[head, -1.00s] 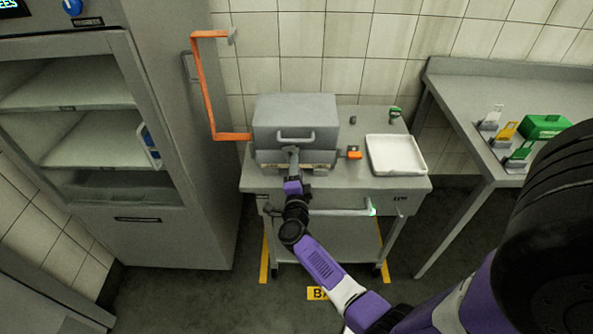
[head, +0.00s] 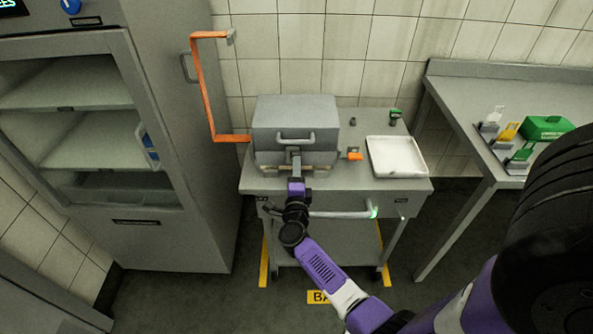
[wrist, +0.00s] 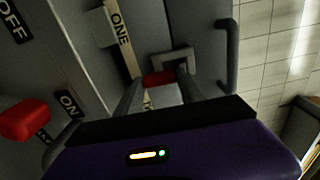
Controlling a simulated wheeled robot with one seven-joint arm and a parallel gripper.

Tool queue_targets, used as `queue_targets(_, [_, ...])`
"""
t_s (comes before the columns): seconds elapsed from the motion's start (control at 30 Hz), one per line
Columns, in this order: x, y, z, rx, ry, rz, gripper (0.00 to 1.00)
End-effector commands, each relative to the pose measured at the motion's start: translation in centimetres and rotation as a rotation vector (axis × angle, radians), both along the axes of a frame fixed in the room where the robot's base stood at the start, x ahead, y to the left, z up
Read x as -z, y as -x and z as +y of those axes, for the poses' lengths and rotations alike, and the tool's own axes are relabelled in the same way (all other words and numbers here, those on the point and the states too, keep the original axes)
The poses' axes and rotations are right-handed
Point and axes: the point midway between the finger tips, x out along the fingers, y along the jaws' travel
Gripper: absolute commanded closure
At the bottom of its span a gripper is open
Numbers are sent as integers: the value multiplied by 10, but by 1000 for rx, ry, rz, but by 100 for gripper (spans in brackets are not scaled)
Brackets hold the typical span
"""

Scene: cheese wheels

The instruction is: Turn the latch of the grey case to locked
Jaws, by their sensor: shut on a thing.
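The grey case (head: 296,114) stands on the grey trolley table, with its lid down and a bar handle on its front. My gripper (head: 295,160) is at the lower front of the case. In the wrist view, my gripper (wrist: 161,86) has its fingers on either side of a small red-ended part (wrist: 160,77), which looks like the latch, and is shut on it. The fingers hide much of this part, and its turn position cannot be read.
An orange-handled part (head: 354,156) and a white tray (head: 397,156) are right of the case. An orange bent bar (head: 207,90) rises at its left. A red knob (wrist: 24,120) sits near ON and OFF labels. A cabinet (head: 170,240) stands left.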

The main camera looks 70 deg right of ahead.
Motion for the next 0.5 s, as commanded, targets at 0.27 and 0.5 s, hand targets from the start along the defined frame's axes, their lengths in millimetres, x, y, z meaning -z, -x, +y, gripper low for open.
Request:
queue_targets(0.27, [1, 0, 0, 0, -2, 1, 33])
queue_targets(0.5, [1, 1, 2, 0, -1, 0, 33])
